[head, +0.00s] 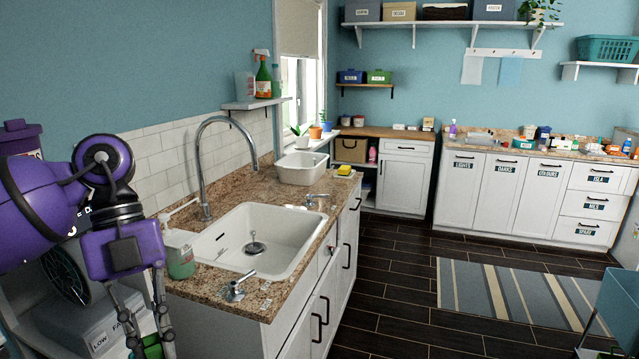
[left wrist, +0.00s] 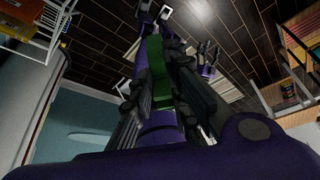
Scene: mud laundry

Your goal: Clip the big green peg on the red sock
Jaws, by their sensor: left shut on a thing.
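My left gripper (head: 150,335) hangs at the bottom left of the head view, beside the sink counter. It is shut on the big green peg (left wrist: 157,70), which lies between the dark fingers in the left wrist view. A bit of the green peg (head: 152,346) also shows at the bottom edge of the head view. A small purple and dark shape with finger-like tips (left wrist: 207,62), farther off in the left wrist view, looks like my right gripper. It is too small to tell whether it is open. I see no red sock in either view.
A granite counter with a white sink (head: 262,240), a tap and a soap bottle (head: 180,255) stands right of my left gripper. A striped rug (head: 515,292) lies on the dark floor. A teal object (head: 618,300) is at the right edge. The middle floor is clear.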

